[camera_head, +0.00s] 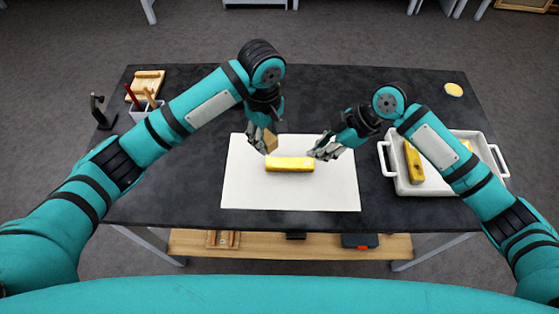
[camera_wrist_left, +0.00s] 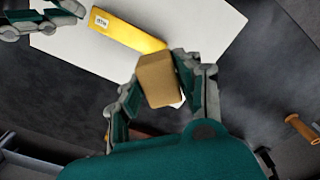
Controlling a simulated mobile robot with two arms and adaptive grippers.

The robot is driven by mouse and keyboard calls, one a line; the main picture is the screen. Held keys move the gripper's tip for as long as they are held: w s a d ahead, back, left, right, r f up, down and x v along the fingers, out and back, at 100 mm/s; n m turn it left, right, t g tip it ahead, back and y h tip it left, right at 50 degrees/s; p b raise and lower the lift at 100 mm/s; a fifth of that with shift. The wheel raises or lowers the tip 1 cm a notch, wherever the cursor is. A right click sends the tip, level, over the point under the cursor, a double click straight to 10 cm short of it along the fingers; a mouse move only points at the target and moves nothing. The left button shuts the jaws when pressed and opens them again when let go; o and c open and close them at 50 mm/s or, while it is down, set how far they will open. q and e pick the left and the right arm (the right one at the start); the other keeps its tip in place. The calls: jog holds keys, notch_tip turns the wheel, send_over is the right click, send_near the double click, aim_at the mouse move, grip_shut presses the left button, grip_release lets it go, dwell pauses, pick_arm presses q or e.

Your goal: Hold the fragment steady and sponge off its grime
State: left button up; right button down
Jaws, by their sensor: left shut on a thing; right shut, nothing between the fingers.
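The gilt fragment (camera_head: 289,164), a yellow bar, lies on a white sheet (camera_head: 250,195) in the middle of the table. It also shows in the left wrist view (camera_wrist_left: 135,36), with a small printed label near one end. My left gripper (camera_head: 263,140) is shut on a tan block that looks like the sponge (camera_wrist_left: 158,78). It holds the block just above and behind the fragment's left part; contact cannot be told. My right gripper (camera_head: 322,152) is shut and empty just beyond the fragment's right end, apparently apart from it. Grime cannot be made out.
A white tray (camera_head: 406,187) with yellow pieces (camera_head: 413,160) stands at the right, partly behind my right arm. A yellow disc (camera_head: 453,89) lies at the back right. A tool holder (camera_head: 142,110), a wooden block (camera_head: 148,84) and a black stand (camera_head: 101,112) are at the left.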

jog(key=shift+r, duration=0.15)
jog(key=v, duration=1.2)
dwell(0.4)
